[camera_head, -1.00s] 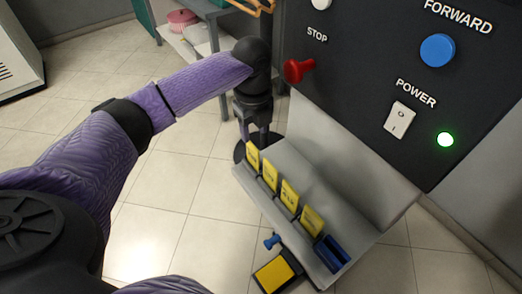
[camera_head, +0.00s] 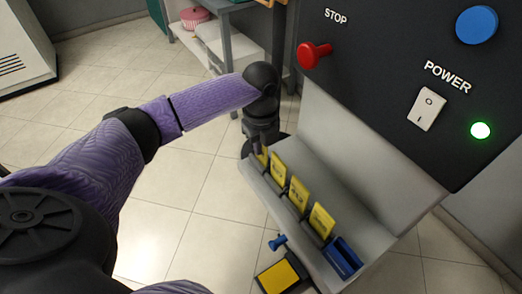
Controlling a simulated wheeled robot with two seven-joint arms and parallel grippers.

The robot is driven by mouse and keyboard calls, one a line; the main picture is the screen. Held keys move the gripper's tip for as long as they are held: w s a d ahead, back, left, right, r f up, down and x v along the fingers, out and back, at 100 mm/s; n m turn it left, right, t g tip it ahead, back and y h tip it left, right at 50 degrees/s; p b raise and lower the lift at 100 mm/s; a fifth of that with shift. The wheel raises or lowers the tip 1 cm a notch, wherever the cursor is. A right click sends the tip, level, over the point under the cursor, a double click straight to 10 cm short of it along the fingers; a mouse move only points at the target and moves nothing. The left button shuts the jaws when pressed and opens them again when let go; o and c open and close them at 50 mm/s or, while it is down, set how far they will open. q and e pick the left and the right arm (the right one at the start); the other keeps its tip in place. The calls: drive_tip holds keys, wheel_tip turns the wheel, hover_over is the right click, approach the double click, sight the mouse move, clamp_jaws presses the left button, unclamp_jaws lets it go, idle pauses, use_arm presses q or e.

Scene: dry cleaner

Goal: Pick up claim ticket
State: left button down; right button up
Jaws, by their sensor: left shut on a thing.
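Several yellow claim tickets stand upright in a row in slots on a grey sloped ledge (camera_head: 403,194) in the head view. The farthest ticket (camera_head: 262,157) is at my left gripper (camera_head: 261,148), and the fingers partly hide it. My left gripper points down and is shut on this ticket, at the far end of the row. The other tickets, such as the second ticket (camera_head: 279,170), the third ticket (camera_head: 299,194) and the nearest ticket (camera_head: 321,221), stand free of it. My right gripper is not in view.
A dark control panel with a red STOP button (camera_head: 313,54), a blue button (camera_head: 477,25), a POWER switch (camera_head: 427,109) and a lit green lamp (camera_head: 480,130) rises above the ledge. A blue holder (camera_head: 342,257) and a yellow pad (camera_head: 278,276) are at the near end.

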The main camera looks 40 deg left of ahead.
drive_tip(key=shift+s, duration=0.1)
use_arm(q)
drive_tip(key=shift+r, duration=0.3)
wheel_tip(320, 180, up, 11)
drive_tip(key=p, duration=0.5)
drive_tip(key=shift+r, duration=0.15)
wheel_tip(320, 180, up, 16)
drive_tip(key=p, duration=0.7)
drive_tip(key=shift+p, duration=0.35)
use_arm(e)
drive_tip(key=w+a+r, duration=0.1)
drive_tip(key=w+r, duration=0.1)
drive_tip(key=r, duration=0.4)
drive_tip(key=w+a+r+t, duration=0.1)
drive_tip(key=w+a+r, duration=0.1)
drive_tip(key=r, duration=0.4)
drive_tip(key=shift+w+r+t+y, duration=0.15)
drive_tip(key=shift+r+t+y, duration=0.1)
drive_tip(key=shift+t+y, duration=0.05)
